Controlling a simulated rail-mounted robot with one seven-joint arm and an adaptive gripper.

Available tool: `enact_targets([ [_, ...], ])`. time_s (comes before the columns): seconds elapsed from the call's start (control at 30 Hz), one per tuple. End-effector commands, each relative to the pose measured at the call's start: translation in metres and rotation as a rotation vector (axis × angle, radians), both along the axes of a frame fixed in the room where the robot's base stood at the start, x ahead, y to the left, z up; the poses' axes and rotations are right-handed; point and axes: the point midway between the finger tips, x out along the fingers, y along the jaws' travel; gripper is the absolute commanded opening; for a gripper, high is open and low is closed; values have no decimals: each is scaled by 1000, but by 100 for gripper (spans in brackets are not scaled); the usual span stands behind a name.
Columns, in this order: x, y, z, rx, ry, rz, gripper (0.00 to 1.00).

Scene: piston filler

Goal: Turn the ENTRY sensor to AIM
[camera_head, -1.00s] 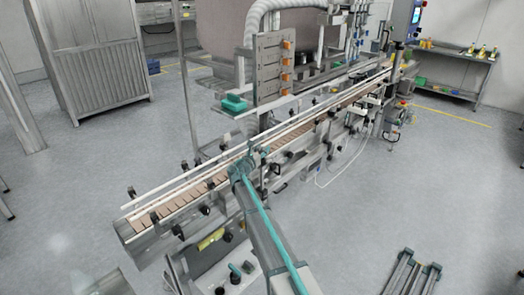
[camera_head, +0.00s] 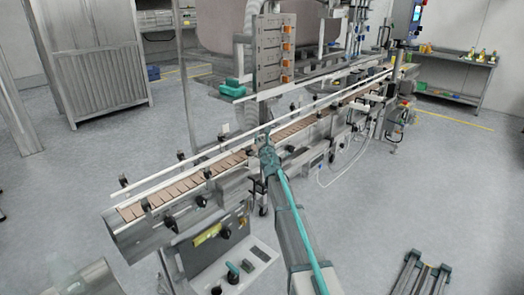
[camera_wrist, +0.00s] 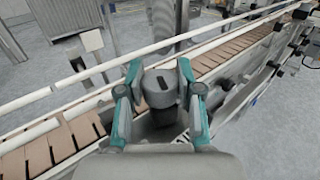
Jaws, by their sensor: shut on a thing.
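My gripper (camera_wrist: 160,85) is at the near side rail of the conveyor, and its two teal-and-grey fingers are closed around a grey round knob-like piece with a dark slot on its top, which I take to be the ENTRY sensor (camera_wrist: 159,87). No label on it can be read. In the head view my gripper (camera_head: 268,148) is over the near edge of the conveyor (camera_head: 160,194), at about its middle, and hides the piece. Any AIM marking is not visible.
White guide rails (camera_head: 165,173) run along the conveyor, with several black knobs on brackets along its near side. A panel with orange-handled parts (camera_head: 273,50) stands behind.

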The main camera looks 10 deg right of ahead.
Motion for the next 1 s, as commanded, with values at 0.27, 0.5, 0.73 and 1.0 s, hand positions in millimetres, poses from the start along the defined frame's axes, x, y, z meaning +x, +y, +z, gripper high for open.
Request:
enact_targets([
  [0.27,3,-3,-4,0,-2,224,0],
  [0.5,3,-2,0,1,-1,355,0],
  [0.73,2,-1,1,0,-1,412,0],
  [1.0,1,0,2,0,-1,423,0],
])
